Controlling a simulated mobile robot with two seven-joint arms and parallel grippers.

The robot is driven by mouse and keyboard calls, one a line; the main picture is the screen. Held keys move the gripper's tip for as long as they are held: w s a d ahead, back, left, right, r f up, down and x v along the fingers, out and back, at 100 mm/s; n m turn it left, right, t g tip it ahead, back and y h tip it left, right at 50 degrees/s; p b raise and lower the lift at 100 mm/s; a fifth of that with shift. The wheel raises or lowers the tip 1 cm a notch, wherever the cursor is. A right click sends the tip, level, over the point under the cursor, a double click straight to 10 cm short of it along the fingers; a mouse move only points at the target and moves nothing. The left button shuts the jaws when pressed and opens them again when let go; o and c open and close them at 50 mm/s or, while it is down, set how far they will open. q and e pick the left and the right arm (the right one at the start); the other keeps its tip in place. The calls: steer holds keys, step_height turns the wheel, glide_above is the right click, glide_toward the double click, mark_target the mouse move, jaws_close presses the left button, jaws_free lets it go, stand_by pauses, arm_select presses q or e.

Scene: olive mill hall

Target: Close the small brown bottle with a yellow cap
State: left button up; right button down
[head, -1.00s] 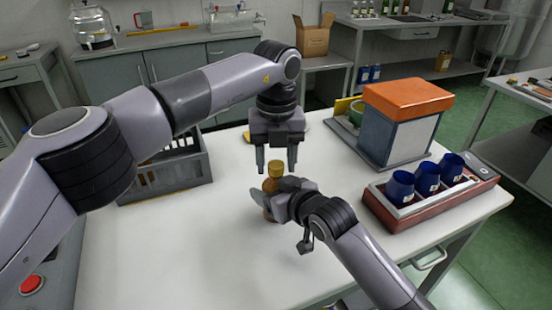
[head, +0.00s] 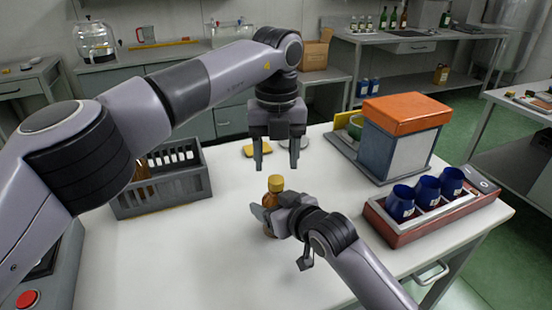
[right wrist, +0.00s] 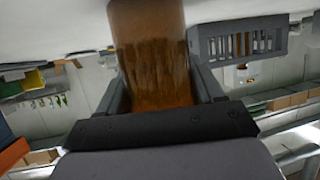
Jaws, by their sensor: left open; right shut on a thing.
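The small brown bottle (head: 268,229) stands upright on the white table, with a yellow cap (head: 276,183) on its top. I cannot tell how tight the cap sits. My right gripper (head: 270,212) is shut on the bottle's body from the right and hides part of it. In the right wrist view the brown bottle (right wrist: 150,55) fills the space between the fingers. My left gripper (head: 276,167) is open and empty, pointing down just above the cap, with a gap between the fingertips and the cap.
A grey crate (head: 165,203) with bottles stands at left. An orange-topped box (head: 405,135) stands at the back right. A red tray (head: 400,238) holds blue cups (head: 427,190). A yellow pad (head: 257,149) lies behind my left gripper. The table's front is clear.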

mark_target(276, 179)
arm_select(q)
steer(key=shift+r+n, duration=1.7)
steer(key=shift+r, duration=0.05)
steer(key=shift+f, duration=4)
jaws_close()
steer(key=shift+m, duration=1.8)
